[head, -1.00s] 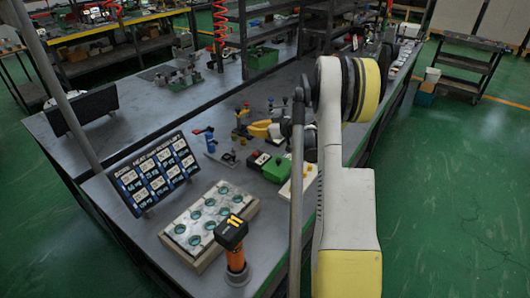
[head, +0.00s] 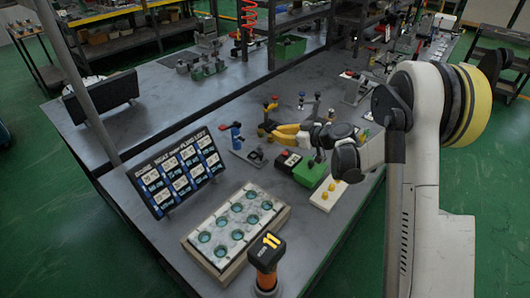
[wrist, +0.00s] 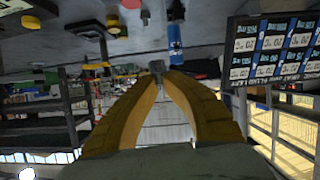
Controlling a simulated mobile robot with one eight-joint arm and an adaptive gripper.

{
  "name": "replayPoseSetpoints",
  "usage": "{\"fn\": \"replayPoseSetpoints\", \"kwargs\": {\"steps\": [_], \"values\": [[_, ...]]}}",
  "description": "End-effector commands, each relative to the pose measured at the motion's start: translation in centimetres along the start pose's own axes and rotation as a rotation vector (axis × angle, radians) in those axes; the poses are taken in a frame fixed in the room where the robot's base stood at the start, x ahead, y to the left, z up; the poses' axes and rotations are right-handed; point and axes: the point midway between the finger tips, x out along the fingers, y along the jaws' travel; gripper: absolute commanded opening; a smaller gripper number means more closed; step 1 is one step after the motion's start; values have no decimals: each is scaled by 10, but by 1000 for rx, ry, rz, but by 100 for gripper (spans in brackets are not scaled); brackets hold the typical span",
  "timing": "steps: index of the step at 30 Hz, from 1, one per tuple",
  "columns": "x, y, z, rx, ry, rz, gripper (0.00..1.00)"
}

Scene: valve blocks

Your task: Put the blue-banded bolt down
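My gripper (head: 275,131) has yellow fingers and reaches left over the workbench, level with the small clamps. In the wrist view the fingers of my gripper (wrist: 158,72) come together at their tips. A small grey metal piece, apparently the bolt (wrist: 157,65), sits between the tips; no blue band can be made out on it. In the head view the bolt is too small to tell apart. A block with several round teal-rimmed wells (head: 238,222) lies on the near bench, and a labelled dark board (head: 178,172) leans behind it.
A blue clamp with a red handle (head: 237,137) stands left of my gripper and shows in the wrist view (wrist: 175,45). A green box (head: 311,172) and a pale block with yellow buttons (head: 329,193) lie nearby. An orange-handled tool (head: 266,262) stands at the front edge.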

Motion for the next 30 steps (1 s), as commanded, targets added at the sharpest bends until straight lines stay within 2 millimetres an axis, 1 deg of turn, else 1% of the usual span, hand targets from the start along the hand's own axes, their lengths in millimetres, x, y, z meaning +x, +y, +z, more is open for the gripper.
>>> {"fn": "replayPoseSetpoints", "kwargs": {"steps": [1,6,9,12,17,24,30], "values": [[16,-8,6,-2,1,-4,0],[61,-26,14,-1,0,-2,0],[81,-35,17,0,0,-1,0],[93,-40,18,0,-1,0,0],[100,-42,22,1,0,2,0],[113,-44,55,1,0,2,0],[113,-44,54,1,0,2,0]]}}
